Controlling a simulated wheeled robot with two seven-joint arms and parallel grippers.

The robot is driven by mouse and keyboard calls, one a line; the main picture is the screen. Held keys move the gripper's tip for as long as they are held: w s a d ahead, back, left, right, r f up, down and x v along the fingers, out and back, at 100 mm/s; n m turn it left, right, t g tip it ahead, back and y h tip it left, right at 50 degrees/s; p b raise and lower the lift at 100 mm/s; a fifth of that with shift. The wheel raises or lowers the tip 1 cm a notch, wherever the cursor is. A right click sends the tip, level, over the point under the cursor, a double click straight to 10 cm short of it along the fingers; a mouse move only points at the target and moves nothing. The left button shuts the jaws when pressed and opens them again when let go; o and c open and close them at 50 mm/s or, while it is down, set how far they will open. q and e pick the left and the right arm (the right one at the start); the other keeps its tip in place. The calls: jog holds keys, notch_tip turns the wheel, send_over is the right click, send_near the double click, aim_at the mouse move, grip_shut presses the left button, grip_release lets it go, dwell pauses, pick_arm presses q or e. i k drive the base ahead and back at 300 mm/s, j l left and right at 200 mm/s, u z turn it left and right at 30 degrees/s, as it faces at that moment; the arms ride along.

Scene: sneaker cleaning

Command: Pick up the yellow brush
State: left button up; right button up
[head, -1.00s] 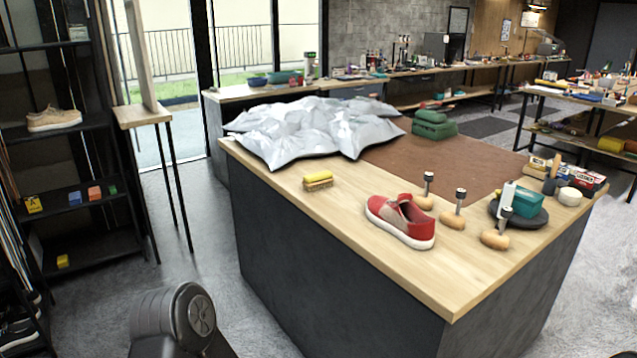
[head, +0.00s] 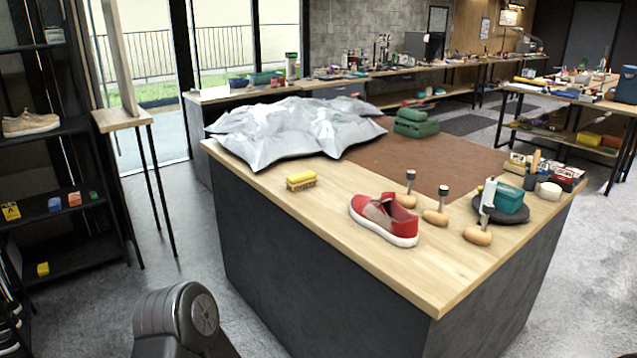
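The yellow brush (head: 301,181) lies on the wooden table top (head: 330,217), near its left front edge and in front of the silver plastic bags. It has a yellow upper part and a tan lower part. Nothing touches it. A dark grey link of my arm shows at the bottom of the head view. Neither of my grippers is in view.
A red sneaker (head: 384,219) stands right of the brush. Several wooden-handled tools stand beyond it, one of them here (head: 436,217). Silver bags (head: 292,131) cover the back left. A black shelf (head: 66,190) stands at far left. The table around the brush is clear.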

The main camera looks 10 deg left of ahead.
aim_at(297, 182)
jog(key=i+j+z, duration=0.15)
jog(key=j+z, duration=0.55)
jog(key=z, duration=0.25)
jog(key=j+z, duration=0.35)
jog(key=j, duration=2.2)
